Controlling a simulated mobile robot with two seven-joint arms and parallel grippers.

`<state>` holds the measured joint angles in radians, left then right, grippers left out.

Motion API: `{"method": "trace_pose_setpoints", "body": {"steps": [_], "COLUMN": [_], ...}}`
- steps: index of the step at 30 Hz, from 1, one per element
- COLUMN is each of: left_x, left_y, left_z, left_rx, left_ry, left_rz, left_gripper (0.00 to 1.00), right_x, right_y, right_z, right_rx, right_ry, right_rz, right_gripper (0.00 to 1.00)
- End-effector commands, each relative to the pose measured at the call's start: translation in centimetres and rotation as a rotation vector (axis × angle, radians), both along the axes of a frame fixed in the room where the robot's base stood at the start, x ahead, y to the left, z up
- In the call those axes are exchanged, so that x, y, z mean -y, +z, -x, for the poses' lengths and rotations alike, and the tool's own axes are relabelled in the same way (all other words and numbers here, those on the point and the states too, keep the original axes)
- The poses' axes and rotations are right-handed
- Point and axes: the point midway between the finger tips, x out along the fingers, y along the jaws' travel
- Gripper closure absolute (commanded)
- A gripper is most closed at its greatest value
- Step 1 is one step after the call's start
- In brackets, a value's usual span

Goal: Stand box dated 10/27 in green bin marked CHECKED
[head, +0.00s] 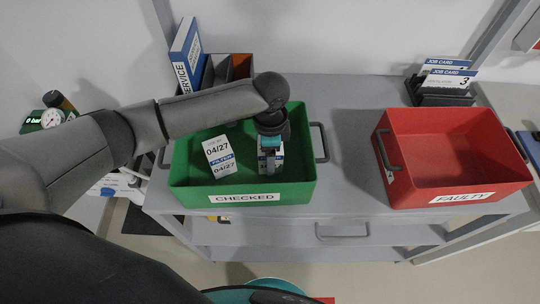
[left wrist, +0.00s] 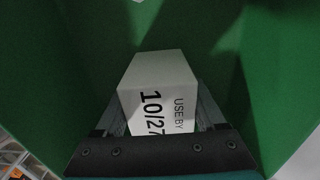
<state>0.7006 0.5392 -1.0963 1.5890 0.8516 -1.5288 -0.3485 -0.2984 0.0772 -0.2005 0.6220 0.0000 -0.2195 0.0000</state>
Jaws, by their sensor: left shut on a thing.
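The green bin marked CHECKED (head: 300,192) stands on the grey cart at the middle of the head view. My left gripper (head: 270,165) reaches down into it from above. In the left wrist view my left gripper (left wrist: 155,125) is shut on a white box printed USE BY 10/27 (left wrist: 158,90), with green bin walls around it. In the head view this box (head: 277,160) is partly hidden by the gripper. Whether it touches the bin floor I cannot tell. Another box, dated 04/27 (head: 218,155), stands in the left part of the bin. My right gripper is not in view.
A red bin marked FAULTY (head: 455,192) stands to the right on the cart (head: 350,130), with bare top between the bins. Behind are a SERVICE binder (head: 187,58) and a job card holder (head: 440,92). A gauge (head: 52,118) is at far left.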

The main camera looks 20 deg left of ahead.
Motion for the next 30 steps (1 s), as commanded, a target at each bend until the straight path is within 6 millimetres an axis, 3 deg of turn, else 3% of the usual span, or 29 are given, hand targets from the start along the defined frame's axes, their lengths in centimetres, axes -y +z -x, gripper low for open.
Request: {"method": "trace_pose_setpoints", "body": {"steps": [10, 11, 18, 26, 30], "left_x": [0.0, 0.0, 0.0, 0.0, 0.0], "left_y": [-0.3, -0.4, -0.3, -0.2, 1.1], "left_z": [0.0, 0.0, 0.0, 0.0, -0.1], "left_rx": [0.0, 0.0, 0.0, 0.001, 0.002], "left_ry": [0.0, 0.0, 0.0, 0.0, 0.0], "left_rz": [0.001, 0.001, 0.001, 0.001, 0.002], "left_gripper": [0.83, 0.27, 0.0, 0.0, 0.0], "right_x": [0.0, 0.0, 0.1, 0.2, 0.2], "right_y": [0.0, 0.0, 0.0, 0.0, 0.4], "right_z": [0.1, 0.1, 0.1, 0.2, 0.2], "right_rx": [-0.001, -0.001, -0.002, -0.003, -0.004], "right_ry": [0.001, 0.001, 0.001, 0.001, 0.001], "right_rz": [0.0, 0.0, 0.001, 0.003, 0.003], "right_gripper": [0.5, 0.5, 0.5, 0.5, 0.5]}}
